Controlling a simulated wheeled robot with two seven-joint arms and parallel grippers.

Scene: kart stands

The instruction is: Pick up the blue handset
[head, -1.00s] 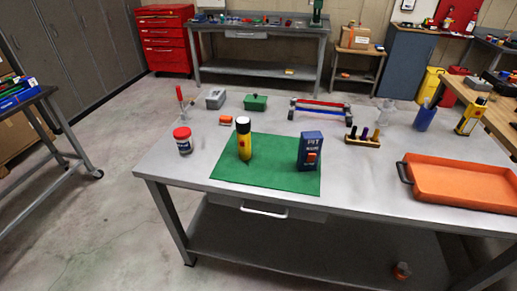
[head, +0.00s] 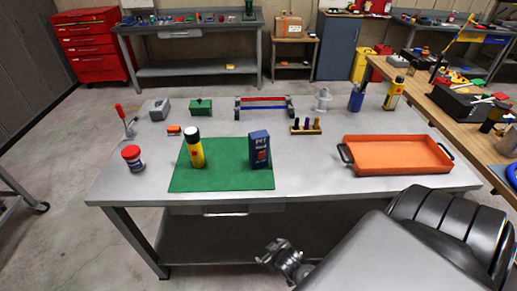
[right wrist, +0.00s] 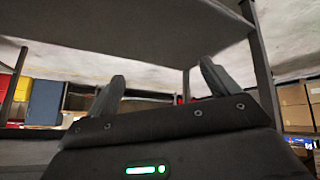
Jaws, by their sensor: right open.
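The blue handset (head: 259,150), a blue block with white lettering and an orange patch, stands upright on the right part of the green mat (head: 222,182). Nothing touches it in the head view. My right gripper (right wrist: 162,85) shows in the right wrist view with its two dark fingers apart and nothing between them. It is low, with a broad grey surface above it, apart from the handset. My right arm fills the lower right of the head view. My left gripper is not in view.
A red-lidded jar (head: 133,158) is farther left. An orange tray (head: 398,153) and a holder with dark pegs (head: 305,127) are to the right. The grey table's front edge lies before the mat.

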